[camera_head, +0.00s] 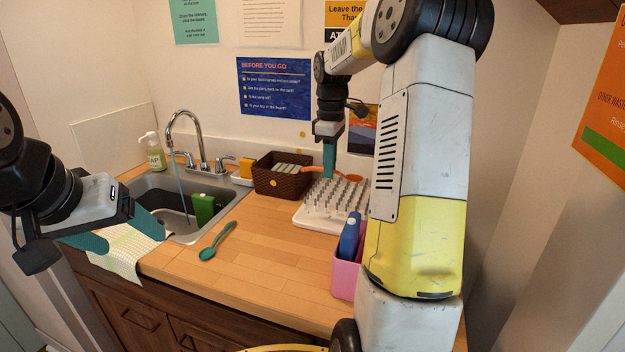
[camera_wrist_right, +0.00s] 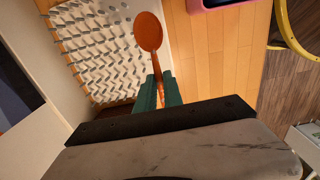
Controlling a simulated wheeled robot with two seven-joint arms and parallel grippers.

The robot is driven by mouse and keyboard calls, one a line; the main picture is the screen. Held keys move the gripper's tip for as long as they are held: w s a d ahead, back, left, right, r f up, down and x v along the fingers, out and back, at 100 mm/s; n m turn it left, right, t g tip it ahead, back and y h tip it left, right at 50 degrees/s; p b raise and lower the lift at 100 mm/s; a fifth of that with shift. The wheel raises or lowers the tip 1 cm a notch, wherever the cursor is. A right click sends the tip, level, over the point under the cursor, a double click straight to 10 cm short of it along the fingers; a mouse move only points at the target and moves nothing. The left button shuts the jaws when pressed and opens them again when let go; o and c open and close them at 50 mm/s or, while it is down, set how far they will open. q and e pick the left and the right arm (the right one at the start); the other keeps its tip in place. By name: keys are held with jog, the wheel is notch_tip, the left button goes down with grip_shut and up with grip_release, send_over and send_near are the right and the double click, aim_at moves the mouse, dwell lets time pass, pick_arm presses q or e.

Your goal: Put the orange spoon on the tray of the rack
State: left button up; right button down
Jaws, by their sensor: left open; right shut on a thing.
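The orange spoon (camera_wrist_right: 148,33) is held by its handle between the green fingers of my right gripper (camera_wrist_right: 157,88), bowl pointing away from the gripper. In the head view the spoon (camera_head: 312,169) shows on both sides of the right gripper (camera_head: 328,172), above the back of the rack. The white rack (camera_head: 318,224) with rows of grey pegs stands on the counter; in the right wrist view the rack (camera_wrist_right: 100,62) lies beyond the spoon. Its tray is hard to tell apart from the pegged part. My left gripper (camera_head: 122,236) is open and empty at the counter's left front edge.
A teal spoon (camera_head: 218,241) lies on the wooden counter (camera_head: 255,262). A brown basket (camera_head: 266,182) stands beside the rack, and a pink bin (camera_head: 344,279) with a blue bottle (camera_head: 349,236) stands in front. The sink (camera_head: 165,190) is at left.

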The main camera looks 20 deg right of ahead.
send_near(328, 221)
jog(key=shift+f, duration=2.8)
jog(key=shift+f, duration=0.5)
jog(key=c, duration=1.4)
grip_release()
jog(key=s+a+r+m+t, duration=0.1)
jog(key=s+a+r+m, duration=0.2)
jog(key=r, duration=0.6)
jog(key=s+a+r+t, duration=0.1)
jog(key=s+a+r, duration=0.2)
jog(key=s+r, duration=0.35)
jog(key=s+a+r+m+t, duration=0.1)
jog(key=s+a+m, duration=0.1)
jog(key=s, duration=0.3)
jog(key=s+a+r+m+t+y, duration=0.1)
jog(key=s+a+r+m, duration=0.1)
jog(key=s, duration=0.3)
jog(key=s+a+r+m+t+y, duration=0.1)
jog(key=s+a+r+m+t, duration=0.1)
jog(key=s, duration=0.3)
jog(key=shift+s+a+r+m, duration=0.1)
jog(key=shift+s+a+m, duration=0.3)
jog(key=shift+a+m, duration=0.1)
